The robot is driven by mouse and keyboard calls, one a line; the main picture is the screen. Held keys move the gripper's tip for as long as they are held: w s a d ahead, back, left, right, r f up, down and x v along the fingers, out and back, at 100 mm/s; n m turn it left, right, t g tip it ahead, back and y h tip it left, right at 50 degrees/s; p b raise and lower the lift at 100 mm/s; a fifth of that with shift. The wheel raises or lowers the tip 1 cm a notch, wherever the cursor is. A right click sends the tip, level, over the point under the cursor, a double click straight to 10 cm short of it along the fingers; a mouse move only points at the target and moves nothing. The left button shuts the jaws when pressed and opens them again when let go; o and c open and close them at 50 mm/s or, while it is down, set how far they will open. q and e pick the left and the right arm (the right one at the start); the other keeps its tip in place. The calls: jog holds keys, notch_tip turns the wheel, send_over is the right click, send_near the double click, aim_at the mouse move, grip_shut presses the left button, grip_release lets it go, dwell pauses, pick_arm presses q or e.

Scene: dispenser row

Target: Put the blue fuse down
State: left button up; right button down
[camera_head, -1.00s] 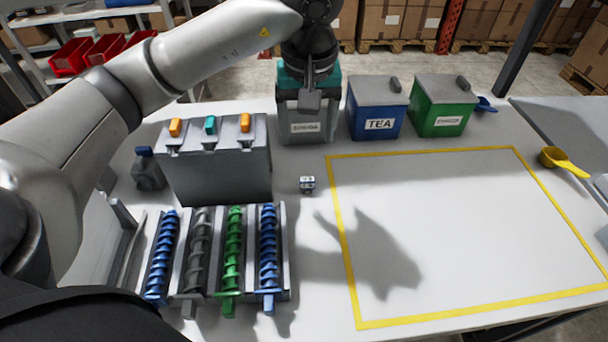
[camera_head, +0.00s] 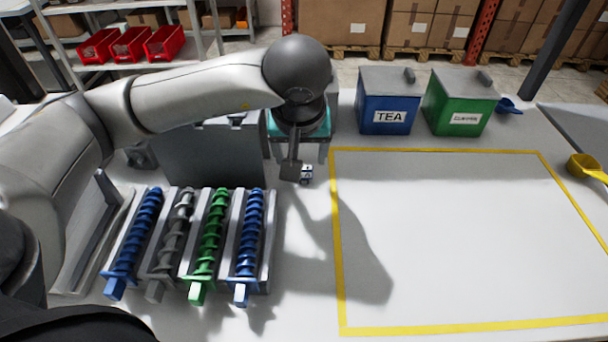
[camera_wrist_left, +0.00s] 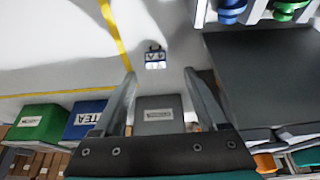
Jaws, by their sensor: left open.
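The small block that fits the blue fuse (camera_head: 307,174) sits on the white table, left of the yellow-outlined area. It shows dark blue and pale faces, and its details are too small to read. It also shows in the left wrist view (camera_wrist_left: 155,57), just beyond the fingertips and apart from them. My left gripper (camera_head: 291,172) is low beside it, partly in front of it in the head view. In the left wrist view its two fingers (camera_wrist_left: 162,78) are spread with nothing between them. My right gripper is not in view.
A rack of blue, grey and green augers (camera_head: 190,240) stands front left, a grey dispenser (camera_head: 210,155) behind it. The TEA bin (camera_head: 385,103) and a green bin (camera_head: 459,105) stand at the back. A yellow scoop (camera_head: 585,166) lies right. The yellow-outlined area (camera_head: 338,240) is empty.

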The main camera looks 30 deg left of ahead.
aim_at(304, 168)
pick_arm(q)
jog(key=shift+w+f, duration=0.2)
jog(key=shift+f, duration=0.45)
jog(key=x, duration=0.3)
jog(key=shift+w+d+f+b, duration=0.1)
jog(key=shift+d+f+b, duration=0.1)
jog(key=shift+f+b, duration=0.2)
jog(key=shift+w+f, duration=0.15)
jog(key=c, duration=1.1)
grip_shut()
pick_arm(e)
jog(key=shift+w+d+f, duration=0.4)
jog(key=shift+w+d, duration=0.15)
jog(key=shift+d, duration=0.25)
